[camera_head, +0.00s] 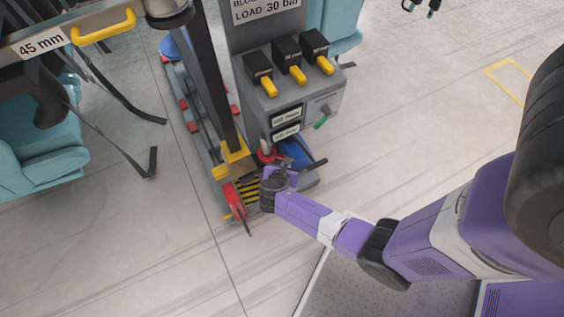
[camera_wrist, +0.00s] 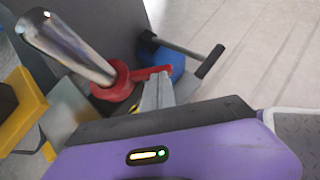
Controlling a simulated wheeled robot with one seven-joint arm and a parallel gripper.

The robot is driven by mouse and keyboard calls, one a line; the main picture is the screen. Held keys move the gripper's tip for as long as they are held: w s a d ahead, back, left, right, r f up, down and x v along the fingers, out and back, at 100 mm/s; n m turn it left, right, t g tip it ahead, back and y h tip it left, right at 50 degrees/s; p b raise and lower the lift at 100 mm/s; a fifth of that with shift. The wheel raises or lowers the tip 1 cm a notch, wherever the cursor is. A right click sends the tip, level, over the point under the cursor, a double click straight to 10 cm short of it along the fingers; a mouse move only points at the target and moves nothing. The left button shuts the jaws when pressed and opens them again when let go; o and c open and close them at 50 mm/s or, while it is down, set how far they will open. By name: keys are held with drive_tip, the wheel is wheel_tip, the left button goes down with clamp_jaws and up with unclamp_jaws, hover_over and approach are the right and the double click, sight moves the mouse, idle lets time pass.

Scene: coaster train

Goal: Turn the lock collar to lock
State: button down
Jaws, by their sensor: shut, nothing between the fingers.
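The lock collar (camera_wrist: 122,82) is a red ring around a shiny metal rod (camera_wrist: 68,45), with a red lever (camera_wrist: 153,72) reaching to the right. In the head view the red collar (camera_head: 268,156) shows small, low on the grey post under the control box. My gripper (camera_wrist: 160,80) is shut and empty, its grey fingertips close beside the lever. The fingers overlap the lever in the wrist view, and I cannot tell whether they touch. In the head view the fingertips are hard to make out among the machine parts.
A blue rounded part (camera_wrist: 165,62) with a black-ended handle (camera_wrist: 208,62) lies just beyond the lever. A yellow bracket (camera_wrist: 20,105) stands at left. The control box (camera_head: 290,85) with yellow switches overhangs the spot. A red lever (camera_head: 234,198) lies nearby; open floor (camera_head: 400,130) is at right.

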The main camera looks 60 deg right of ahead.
drive_tip(key=shift+d+n+t+y+p, duration=0.4)
drive_tip(key=shift+d+n+t+p, duration=0.75)
drive_tip(key=shift+d+n, duration=0.45)
drive_tip(key=shift+d+f, duration=0.1)
drive_tip(key=shift+d, duration=0.15)
drive_tip(key=shift+a, duration=0.1)
